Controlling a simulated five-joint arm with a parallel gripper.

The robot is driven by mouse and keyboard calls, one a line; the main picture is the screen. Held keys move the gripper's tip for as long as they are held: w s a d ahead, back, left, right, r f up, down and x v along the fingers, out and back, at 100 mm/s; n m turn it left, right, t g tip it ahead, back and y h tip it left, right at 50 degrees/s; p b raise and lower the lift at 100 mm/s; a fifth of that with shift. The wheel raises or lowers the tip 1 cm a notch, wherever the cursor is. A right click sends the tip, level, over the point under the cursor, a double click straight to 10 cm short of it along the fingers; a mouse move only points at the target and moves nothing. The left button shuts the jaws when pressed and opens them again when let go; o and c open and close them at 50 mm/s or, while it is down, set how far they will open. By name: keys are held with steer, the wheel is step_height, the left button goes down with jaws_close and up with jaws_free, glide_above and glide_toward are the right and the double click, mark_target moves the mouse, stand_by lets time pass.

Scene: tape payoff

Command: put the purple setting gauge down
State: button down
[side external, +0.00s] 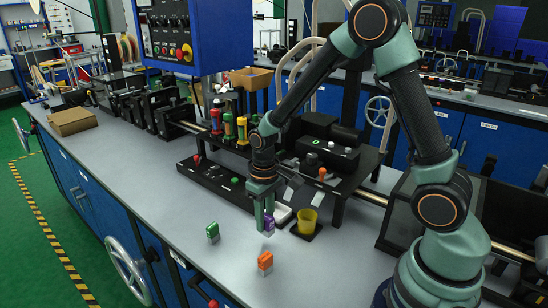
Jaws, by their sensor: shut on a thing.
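The purple setting gauge (269,224) is upright, with a purple upper part and a grey lower part. My gripper (264,219) points straight down and is shut on it, in front of the black machine base. The gauge's lower end is at or just above the grey bench top; I cannot tell if it touches. Part of the gauge is hidden by a finger.
A green gauge (213,231) and an orange gauge (265,262) stand on the bench (185,215). A yellow cup (307,221) sits on a dark pad close to the right of my gripper. A black panel with buttons (222,181) lies behind. Free bench lies front left.

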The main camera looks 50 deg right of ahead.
steer(key=shift+f, duration=1.3)
steer(key=shift+f, duration=0.15)
steer(key=c, duration=0.7)
jaws_free()
steer(key=shift+o, duration=0.2)
